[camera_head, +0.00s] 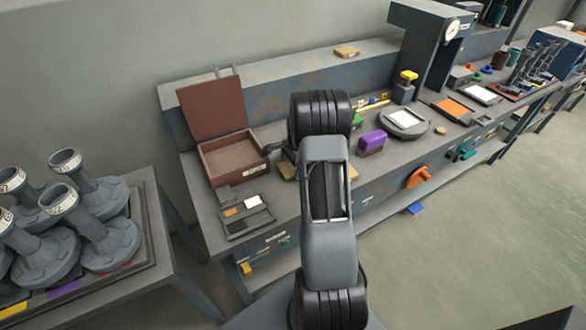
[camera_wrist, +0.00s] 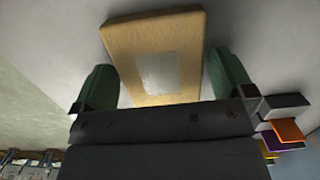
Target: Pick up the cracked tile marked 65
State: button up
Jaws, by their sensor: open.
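A tan tile (camera_wrist: 125,45) with a pale, blank-looking patch fills the upper middle of the wrist view. No number or crack is readable on it. My gripper (camera_wrist: 159,72) is open, its two green fingers on either side of the tile with gaps. Whether the fingers reach down to the tile's level, I cannot tell. In the head view, my arm hides the gripper, and a tan piece (camera_head: 289,171) shows partly from behind it on the bench. Another tan tile (camera_head: 346,51) with a small mark lies on the back ledge.
An open brown box (camera_head: 264,154) and a small tray (camera_head: 248,232) are on the bench left of my arm. A purple block (camera_head: 372,142) and round scale (camera_head: 404,123) stand to the right. Orange and purple pieces (camera_wrist: 288,131) appear at the wrist view's right.

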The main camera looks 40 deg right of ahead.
jog(key=shift+c, duration=0.5)
jog(key=c, duration=0.8)
jog(key=shift+r, duration=0.1)
